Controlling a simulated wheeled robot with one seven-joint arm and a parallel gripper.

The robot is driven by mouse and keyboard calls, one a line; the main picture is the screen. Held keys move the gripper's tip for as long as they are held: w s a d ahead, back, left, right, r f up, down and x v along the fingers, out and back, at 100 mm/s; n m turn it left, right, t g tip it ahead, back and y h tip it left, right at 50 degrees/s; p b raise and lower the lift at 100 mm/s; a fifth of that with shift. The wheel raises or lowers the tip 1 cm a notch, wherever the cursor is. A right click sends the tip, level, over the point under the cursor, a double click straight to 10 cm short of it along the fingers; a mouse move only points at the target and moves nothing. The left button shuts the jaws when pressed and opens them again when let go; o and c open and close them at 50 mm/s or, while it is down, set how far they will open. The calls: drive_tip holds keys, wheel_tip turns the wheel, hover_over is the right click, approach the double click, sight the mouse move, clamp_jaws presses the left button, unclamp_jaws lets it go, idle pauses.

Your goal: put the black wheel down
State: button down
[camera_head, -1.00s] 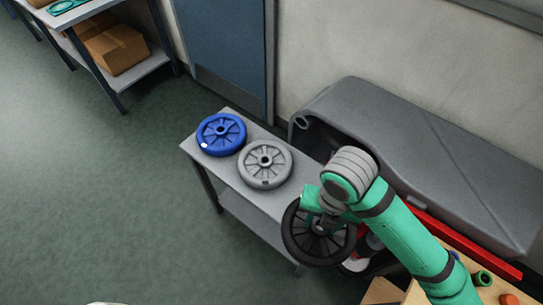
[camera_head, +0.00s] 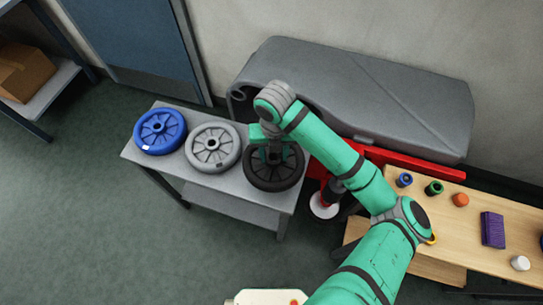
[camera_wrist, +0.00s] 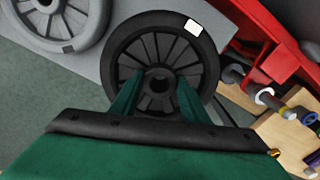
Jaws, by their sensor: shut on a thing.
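The black wheel (camera_head: 273,177) is at the right end of the grey table (camera_head: 232,189), lying flat. It also shows in the wrist view (camera_wrist: 133,39), with a white mark on its rim. My gripper (camera_head: 273,151) is above its middle; in the wrist view the fingers (camera_wrist: 158,98) reach to the hub and are shut on it. I cannot tell whether the wheel rests on the table or hangs just above it.
A grey wheel (camera_head: 213,146) and a blue wheel (camera_head: 160,131) lie to the left on the same table. A grey tank machine (camera_head: 365,95) with a red bar (camera_head: 415,163) stands behind. A wooden bench (camera_head: 460,235) with small parts is at right.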

sight(273, 159)
drive_tip(key=shift+w+a+f, duration=0.1)
drive_tip(key=shift+w+f, duration=0.35)
drive_tip(key=shift+f, duration=0.2)
drive_tip(key=shift+w+f, duration=0.45)
drive_tip(key=shift+f, duration=0.2)
wheel_tip(273, 159, down, 2)
drive_tip(key=shift+f, duration=0.1)
drive_tip(key=shift+w+f, duration=0.1)
drive_tip(key=shift+f, duration=0.2)
drive_tip(key=shift+w, duration=0.1)
